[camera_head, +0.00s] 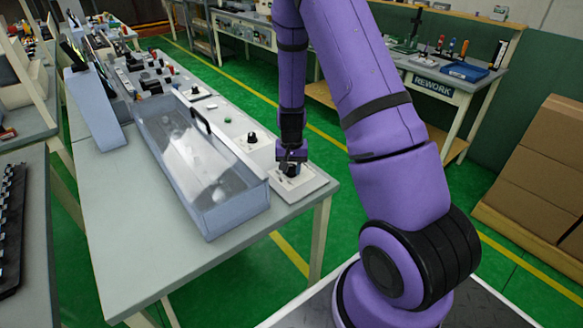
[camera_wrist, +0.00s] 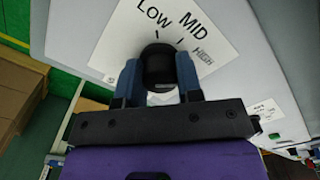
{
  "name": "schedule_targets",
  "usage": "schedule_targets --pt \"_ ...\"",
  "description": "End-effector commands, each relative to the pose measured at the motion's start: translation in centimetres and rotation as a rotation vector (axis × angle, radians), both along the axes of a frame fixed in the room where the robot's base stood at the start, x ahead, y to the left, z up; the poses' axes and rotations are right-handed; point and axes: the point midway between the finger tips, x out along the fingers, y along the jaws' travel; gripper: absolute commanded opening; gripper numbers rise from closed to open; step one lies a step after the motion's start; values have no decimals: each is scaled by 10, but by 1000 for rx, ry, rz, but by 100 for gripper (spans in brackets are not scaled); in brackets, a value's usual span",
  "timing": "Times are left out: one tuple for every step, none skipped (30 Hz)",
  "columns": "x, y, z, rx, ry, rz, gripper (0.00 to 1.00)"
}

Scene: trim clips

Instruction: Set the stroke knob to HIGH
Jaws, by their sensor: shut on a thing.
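The stroke knob is a black round knob (camera_wrist: 158,62) on a white plate (camera_wrist: 112,45) printed LOW, MID and HIGH. In the wrist view, my gripper (camera_wrist: 158,76) has its two blue fingers on either side of the knob, shut on it. LOW is at the upper left of the knob, MID at the upper right, and HIGH further right. I cannot make out which label the knob points to. In the head view, my gripper (camera_head: 291,158) is over the plate (camera_head: 312,184) at the bench's near right corner, hiding most of the knob.
A clear-lidded box (camera_head: 195,165) with a black handle stands on the grey bench (camera_head: 135,250) left of my gripper. Another black knob (camera_head: 252,138) on a white plate sits just behind. A rework bench (camera_head: 432,82) stands at the back right.

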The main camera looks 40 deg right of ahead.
Motion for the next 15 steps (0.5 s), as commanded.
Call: schedule_targets --pt "0 0 0 0 0 -1 10" --pt "0 0 0 0 0 -1 10" --pt "0 0 0 0 0 -1 10" --pt "0 0 0 0 0 -1 10" --pt "0 0 0 0 0 -1 10" --pt "0 0 0 0 0 -1 10" --pt "0 0 0 0 0 -1 35" --pt "0 0 0 0 0 -1 42" --pt "0 0 0 0 0 -1 52" --pt "0 0 0 0 0 -1 58" --pt "0 0 0 0 0 0 59" --pt "0 0 0 0 0 0 59" --pt "0 0 0 0 0 0 59" --pt "0 0 0 0 0 0 59" --pt "0 0 0 0 0 0 59"
